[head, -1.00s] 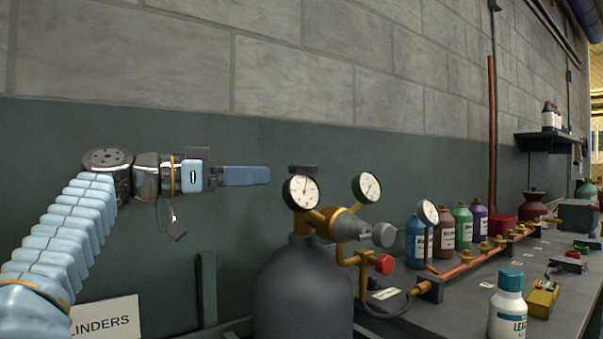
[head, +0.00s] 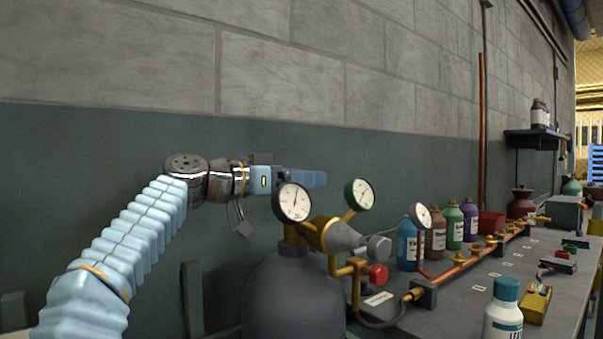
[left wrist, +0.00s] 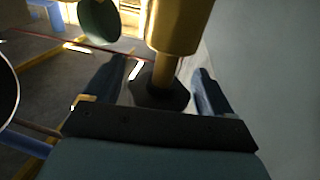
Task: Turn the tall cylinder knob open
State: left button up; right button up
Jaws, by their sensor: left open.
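The tall dark grey cylinder (head: 293,295) stands at the lower middle of the head view, with brass fittings and gauges on top. Its dark knob is hidden in the head view behind my left gripper and the front gauge. In the left wrist view a dark, many-sided knob (left wrist: 160,92) sits below a brass stem, between the two blue fingers. My left gripper (head: 306,179) is level with the cylinder's top, its fingers pointing right, just behind the front gauge. The fingers are open, apart on either side of the knob. My right gripper is not in view.
A white gauge (head: 292,203) and a green-rimmed gauge (head: 359,195) stand close to my left gripper. A grey regulator knob (head: 378,248) and a red knob (head: 378,275) stick out to the right. The bench (head: 470,305) holds several bottles and a copper manifold.

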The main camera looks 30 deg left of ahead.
pick_arm(q)
jog(key=shift+w+d, duration=0.2)
jog(key=shift+w, duration=0.05)
